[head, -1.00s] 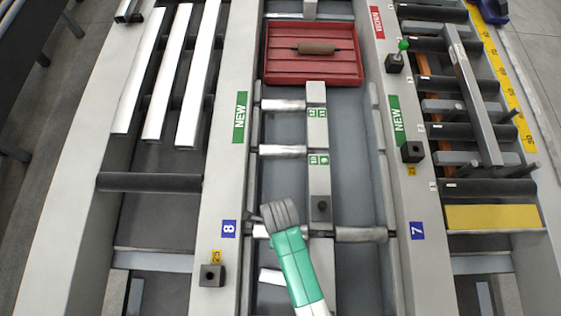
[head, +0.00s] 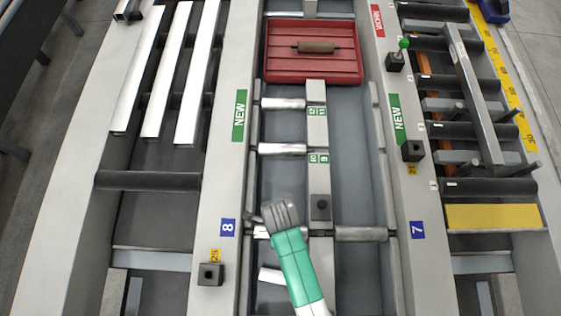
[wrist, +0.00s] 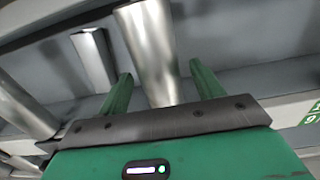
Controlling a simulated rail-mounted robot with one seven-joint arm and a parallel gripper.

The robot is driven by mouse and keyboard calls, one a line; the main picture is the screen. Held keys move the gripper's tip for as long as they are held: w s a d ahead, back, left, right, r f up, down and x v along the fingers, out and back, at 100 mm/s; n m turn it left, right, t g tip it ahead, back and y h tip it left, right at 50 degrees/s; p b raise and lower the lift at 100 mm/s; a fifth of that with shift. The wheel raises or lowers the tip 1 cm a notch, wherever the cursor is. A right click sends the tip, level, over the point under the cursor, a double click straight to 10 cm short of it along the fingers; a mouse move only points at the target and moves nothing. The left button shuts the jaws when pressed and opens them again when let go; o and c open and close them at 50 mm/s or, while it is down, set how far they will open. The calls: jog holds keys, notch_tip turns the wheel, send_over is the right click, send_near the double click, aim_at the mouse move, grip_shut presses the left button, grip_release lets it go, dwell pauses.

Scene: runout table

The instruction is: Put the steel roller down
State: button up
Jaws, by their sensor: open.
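My gripper (head: 279,216) is over the left lane of the middle bed, seen from above in the head view. In the wrist view its two green fingers (wrist: 160,92) stand apart. A steel roller (wrist: 148,45) lies between and beyond them, its near end hidden by the gripper body; I cannot tell whether a finger touches it. In the head view a steel roller (head: 262,231) shows partly beside my gripper, across the lane. Another short bright steel piece (head: 270,276) lies tilted lower in that lane.
Two steel rollers (head: 283,104) (head: 283,149) cross the lane farther up, and one (head: 361,234) crosses the right lane. A black block (head: 320,207) stands on the centre beam close to my gripper. A red tray (head: 313,70) holding a brown roller (head: 317,47) is at the far end.

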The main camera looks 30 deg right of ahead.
notch_tip(320, 180, up, 12)
jog(key=p, duration=0.3)
jog(key=w+a+r+n+t+h, duration=0.1)
jog(key=w+r+n+t, duration=0.4)
jog(key=r, duration=0.5)
jog(key=w+a+r+n+t, duration=0.1)
jog(key=w+r+n+t, duration=0.2)
jog(key=w+r, duration=0.5)
jog(key=w+a+r+n+t+h, duration=0.1)
jog(key=w+r+n+t, duration=0.4)
jog(key=r, duration=0.6)
jog(key=s+a+r+n+t, duration=0.2)
jog(key=s+r+n+t, duration=0.1)
jog(key=r, duration=0.9)
jog(key=s+a+r+n+t+y, duration=0.1)
jog(key=r+n+t, duration=0.4)
jog(key=r, duration=0.7)
jog(key=s+a+r+n+t+y, duration=0.1)
jog(key=s+a+r+n+t, duration=0.3)
jog(key=r, duration=0.8)
jog(key=shift+s+r, duration=0.15)
jog(key=shift+s, duration=0.5)
jog(key=shift+a, duration=0.1)
